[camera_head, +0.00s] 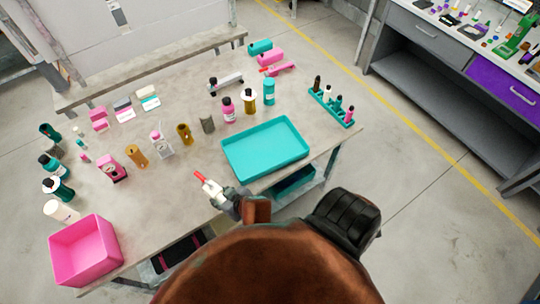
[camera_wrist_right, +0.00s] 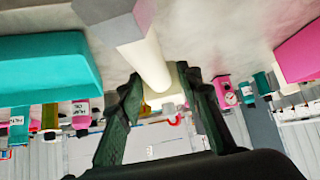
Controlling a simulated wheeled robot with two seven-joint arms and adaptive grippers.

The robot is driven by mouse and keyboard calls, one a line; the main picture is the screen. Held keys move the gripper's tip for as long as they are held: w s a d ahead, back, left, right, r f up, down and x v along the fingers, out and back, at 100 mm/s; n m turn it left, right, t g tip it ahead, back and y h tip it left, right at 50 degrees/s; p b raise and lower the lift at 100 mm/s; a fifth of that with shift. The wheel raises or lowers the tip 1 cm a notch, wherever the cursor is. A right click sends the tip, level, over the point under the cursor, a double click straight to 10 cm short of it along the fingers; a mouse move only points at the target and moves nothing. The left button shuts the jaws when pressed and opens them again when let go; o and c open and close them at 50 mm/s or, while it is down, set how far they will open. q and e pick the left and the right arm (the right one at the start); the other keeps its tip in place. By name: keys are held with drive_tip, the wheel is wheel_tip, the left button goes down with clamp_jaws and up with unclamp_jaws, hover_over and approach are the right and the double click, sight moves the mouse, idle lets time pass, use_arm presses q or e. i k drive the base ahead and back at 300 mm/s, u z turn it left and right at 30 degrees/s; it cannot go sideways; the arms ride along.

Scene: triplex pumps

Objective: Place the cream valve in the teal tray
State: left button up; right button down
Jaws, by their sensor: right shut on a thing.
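The cream valve (camera_head: 211,187) is held in my right gripper (camera_head: 219,194) in the head view, with a red end pointing up and left. In the right wrist view, the cream valve (camera_wrist_right: 150,62) is a pale cylinder with a grey angular end, between the two dark green fingers of my right gripper (camera_wrist_right: 157,82). The teal tray (camera_head: 265,150) lies on the table to the right of the held valve and looks empty. The tray (camera_wrist_right: 45,68) also shows at left in the right wrist view. The valve is outside the tray. My left gripper is not in view.
A pink bin (camera_head: 86,250) stands at the table's front left. Several bottles and parts stand behind the tray and to its left. A teal rack (camera_head: 331,107) with small upright items is right of the tray. Bare table lies between bin and tray.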

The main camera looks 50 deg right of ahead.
sight(262, 151)
drive_tip(key=u, duration=3.05)
drive_tip(key=k, duration=2.2)
drive_tip(key=z, duration=2.4)
